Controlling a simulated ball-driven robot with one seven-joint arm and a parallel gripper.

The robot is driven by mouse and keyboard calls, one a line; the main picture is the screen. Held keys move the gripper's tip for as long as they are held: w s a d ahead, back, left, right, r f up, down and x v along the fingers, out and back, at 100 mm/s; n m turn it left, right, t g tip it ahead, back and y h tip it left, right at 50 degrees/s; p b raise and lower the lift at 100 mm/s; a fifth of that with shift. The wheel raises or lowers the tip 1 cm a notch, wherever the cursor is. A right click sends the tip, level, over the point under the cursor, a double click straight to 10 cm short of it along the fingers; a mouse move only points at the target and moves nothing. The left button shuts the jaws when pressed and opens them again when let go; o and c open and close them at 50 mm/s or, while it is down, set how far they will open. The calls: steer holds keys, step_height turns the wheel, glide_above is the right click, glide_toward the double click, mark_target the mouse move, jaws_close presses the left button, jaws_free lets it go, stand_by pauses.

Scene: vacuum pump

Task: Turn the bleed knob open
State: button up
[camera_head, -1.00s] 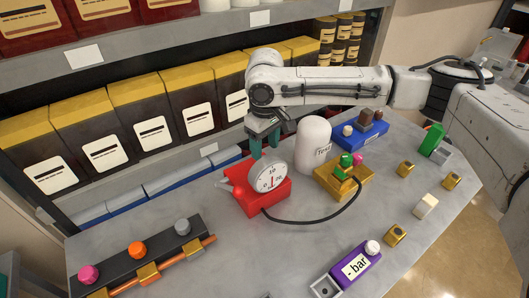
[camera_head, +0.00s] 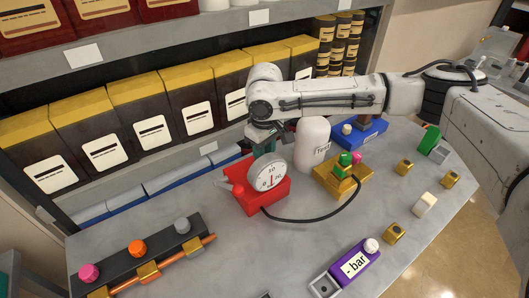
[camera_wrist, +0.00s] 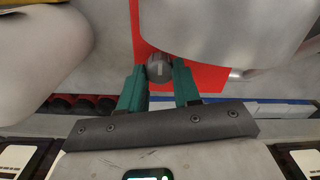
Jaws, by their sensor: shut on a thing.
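The red pump (camera_head: 268,203) stands on the grey bench with a round white gauge (camera_head: 269,174) on its front. The bleed knob (camera_wrist: 159,68) is a small dark grey round knob with a pale line across it, seen in the wrist view against the red pump body. In the head view the knob is hidden behind the gauge and my gripper. My gripper (camera_wrist: 160,76) has its teal fingers on either side of the knob, shut on it. In the head view my gripper (camera_head: 266,146) points down behind the gauge.
A white tank (camera_head: 313,142) stands close to the right of my gripper. A black hose (camera_head: 315,219) runs from the pump to a gold block (camera_head: 342,184). A dark rack (camera_head: 137,262) with coloured knobs lies left. A purple block (camera_head: 357,267) sits in front.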

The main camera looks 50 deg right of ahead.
steer(key=c, duration=0.3)
steer(key=n+p, duration=0.2)
steer(key=n, duration=0.1)
steer(key=shift+n, duration=0.4)
steer(key=n+p, duration=0.1)
steer(key=n, duration=0.3)
steer(key=shift+n, duration=0.3)
steer(key=n, duration=0.5)
steer(key=shift+f, duration=0.1)
steer(key=shift+n, duration=2.2)
